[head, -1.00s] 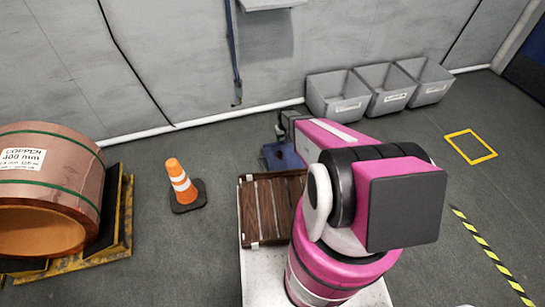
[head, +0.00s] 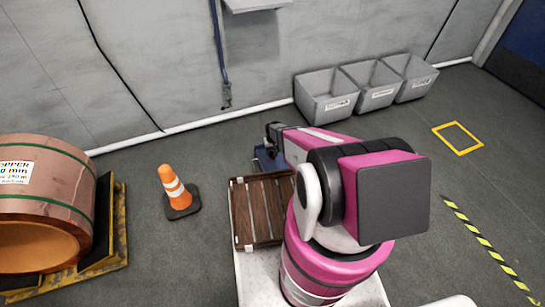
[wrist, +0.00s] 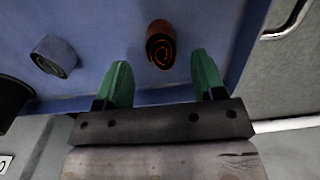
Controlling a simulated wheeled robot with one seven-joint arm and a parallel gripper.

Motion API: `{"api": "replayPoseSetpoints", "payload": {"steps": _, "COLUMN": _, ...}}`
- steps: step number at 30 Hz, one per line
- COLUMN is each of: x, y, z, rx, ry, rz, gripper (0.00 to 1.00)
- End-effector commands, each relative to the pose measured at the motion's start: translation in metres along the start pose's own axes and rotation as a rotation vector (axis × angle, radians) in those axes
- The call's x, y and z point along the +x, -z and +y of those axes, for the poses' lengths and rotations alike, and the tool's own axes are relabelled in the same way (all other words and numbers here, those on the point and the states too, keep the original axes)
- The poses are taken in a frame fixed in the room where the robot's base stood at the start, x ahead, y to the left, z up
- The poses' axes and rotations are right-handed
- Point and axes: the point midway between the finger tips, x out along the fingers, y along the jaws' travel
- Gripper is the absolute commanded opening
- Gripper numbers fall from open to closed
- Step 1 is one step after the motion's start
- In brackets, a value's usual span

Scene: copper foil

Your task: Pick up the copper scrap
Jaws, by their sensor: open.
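The copper scrap (wrist: 160,45) is a small rolled piece of orange-brown foil in the wrist view. It lies on a blue surface (wrist: 100,20), just beyond the gap between my fingertips. My gripper (wrist: 159,62) is open, with one green finger to each side of the gap and nothing held. A grey-blue roll (wrist: 55,56) lies on the same surface to the left. In the head view the blue surface (head: 264,160) shows only partly behind my arm, and the scrap is hidden.
A slatted wooden pallet (head: 255,210) is beside my arm. An orange cone (head: 175,190) and a large copper coil (head: 50,190) on a yellow cradle stand left. Several grey bins (head: 330,97) line the wall.

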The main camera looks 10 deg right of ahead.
Motion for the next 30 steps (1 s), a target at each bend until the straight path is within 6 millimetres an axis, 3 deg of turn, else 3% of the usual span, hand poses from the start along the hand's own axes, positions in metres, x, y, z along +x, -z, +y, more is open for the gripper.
{"api": "replayPoseSetpoints", "payload": {"steps": 6, "x": 0.032, "y": -0.002, "z": -0.002, "rx": 0.000, "ry": 0.000, "rz": -0.001, "gripper": 0.63}}
{"api": "replayPoseSetpoints", "payload": {"steps": 14, "x": 0.035, "y": -0.003, "z": -0.002, "rx": 0.000, "ry": 0.000, "rz": 0.000, "gripper": 0.63}}
{"api": "replayPoseSetpoints", "payload": {"steps": 15, "x": 0.035, "y": -0.003, "z": -0.002, "rx": 0.000, "ry": 0.000, "rz": 0.000, "gripper": 0.57}}
{"api": "replayPoseSetpoints", "payload": {"steps": 19, "x": 0.035, "y": -0.003, "z": -0.002, "rx": 0.000, "ry": 0.000, "rz": 0.000, "gripper": 0.14}}
{"api": "replayPoseSetpoints", "payload": {"steps": 20, "x": 0.035, "y": -0.003, "z": -0.002, "rx": 0.000, "ry": 0.000, "rz": 0.000, "gripper": 0.10}}
{"api": "replayPoseSetpoints", "payload": {"steps": 30, "x": 0.034, "y": -0.003, "z": -0.002, "rx": 0.000, "ry": 0.000, "rz": 0.000, "gripper": 0.10}}
